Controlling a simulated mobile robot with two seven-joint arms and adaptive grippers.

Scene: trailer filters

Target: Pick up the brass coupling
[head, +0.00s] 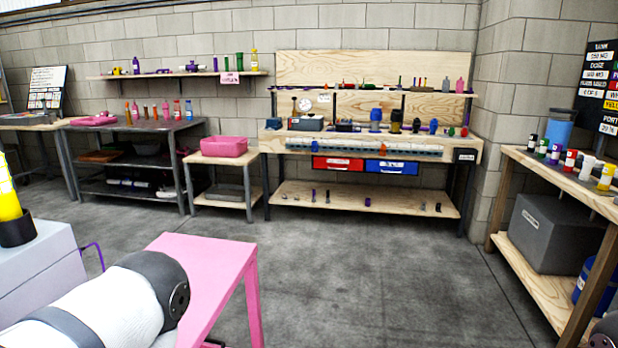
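I cannot make out a brass coupling in the head view. Several small parts stand on the wooden workbench (275,142) and on its lower shelf (365,203), but they are too small to tell apart. Neither gripper shows. A white and dark link of my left arm is at the bottom left, and only a dark bit of my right arm shows in the bottom right corner.
A pink table (195,262) stands close in front. A pink bin (217,147) sits on a small stand left of the workbench. A wooden table (548,164) with several bottles is at the right. The concrete floor (380,280) between is clear.

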